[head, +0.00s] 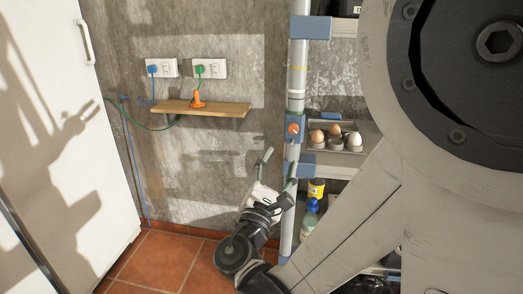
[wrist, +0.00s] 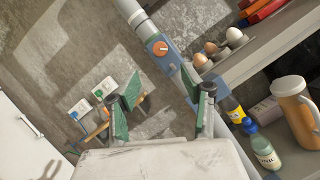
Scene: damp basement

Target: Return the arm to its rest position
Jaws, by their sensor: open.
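My gripper (head: 277,170) is low in the middle of the head view, beside the grey vertical pipe (head: 297,75). Its two green-padded fingers are spread apart and point upward. In the wrist view the open fingers (wrist: 161,112) show with nothing held between them. The pipe and its blue valve block with an orange knob (wrist: 160,48) lie beyond the fingers there. My large arm link covers the right side of the head view and hides part of the shelves.
A wooden wall shelf (head: 185,108) holds an orange object (head: 197,99) below two sockets. Eggs (head: 335,134) sit in a holder on a grey rack. Bottles (head: 311,212) stand lower down. A white door (head: 60,130) is at left. The tiled floor (head: 160,262) has free room.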

